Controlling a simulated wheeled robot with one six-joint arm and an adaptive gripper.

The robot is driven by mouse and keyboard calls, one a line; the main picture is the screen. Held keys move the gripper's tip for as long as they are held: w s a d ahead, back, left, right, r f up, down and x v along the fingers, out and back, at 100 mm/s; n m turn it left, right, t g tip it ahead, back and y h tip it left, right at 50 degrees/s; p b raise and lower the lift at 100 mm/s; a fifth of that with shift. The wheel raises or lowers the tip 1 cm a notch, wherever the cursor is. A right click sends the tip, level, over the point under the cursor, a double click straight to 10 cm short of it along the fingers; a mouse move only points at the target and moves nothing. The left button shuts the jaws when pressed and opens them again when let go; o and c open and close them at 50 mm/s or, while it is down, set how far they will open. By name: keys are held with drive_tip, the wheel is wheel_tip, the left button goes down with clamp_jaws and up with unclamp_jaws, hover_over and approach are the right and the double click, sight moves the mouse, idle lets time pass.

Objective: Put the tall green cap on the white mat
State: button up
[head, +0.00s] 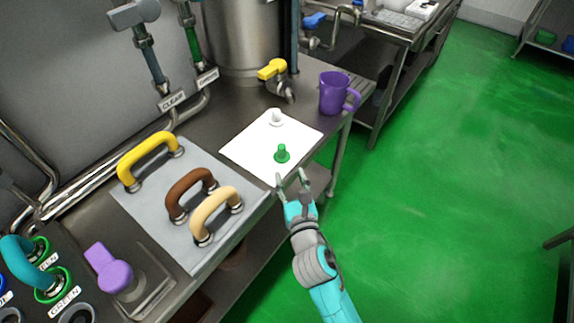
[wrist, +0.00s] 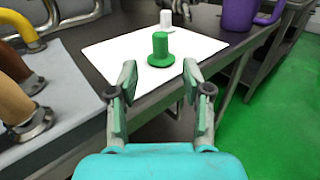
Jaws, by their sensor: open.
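The tall green cap (head: 282,154) stands upright on the white mat (head: 250,152), near the mat's front right edge. In the wrist view the green cap (wrist: 160,50) shows a round flange with a narrower post above it. The white mat (wrist: 108,54) lies flat on the steel table. My gripper (head: 293,178) is open and empty, just in front of the cap and apart from it. In the wrist view its two fingers (wrist: 158,78) are spread, with the cap beyond and between them.
A white cap (head: 276,117) stands farther back on the mat. A purple mug (head: 334,93) and a yellow-handled valve (head: 273,70) stand behind. Yellow, brown and tan handles sit on a grey mat (head: 150,222) to the left. Open green floor lies right.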

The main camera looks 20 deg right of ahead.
drive_tip(key=shift+s, duration=0.85)
drive_tip(key=s+d+f+m+g+y, duration=0.1)
drive_tip(key=s+f+m, duration=0.3)
drive_tip(key=s+m, duration=0.5)
drive_tip(key=s+d+f+m+g+y, duration=0.1)
drive_tip(key=s+f+m, duration=0.2)
drive_tip(key=s+m, duration=0.65)
drive_tip(key=s+d+r+m, duration=0.1)
drive_tip(key=s+r+m, duration=0.1)
drive_tip(key=s+m, duration=0.6)
drive_tip(key=s+d+r+m+g, duration=0.1)
drive_tip(key=s+r+m, duration=0.2)
drive_tip(key=s+m, duration=0.5)
drive_tip(key=s, duration=0.3)
drive_tip(key=shift+s+d+r+m+h, duration=0.15)
drive_tip(key=shift+s+r+m+h, duration=0.15)
drive_tip(key=shift+m+h, duration=0.1)
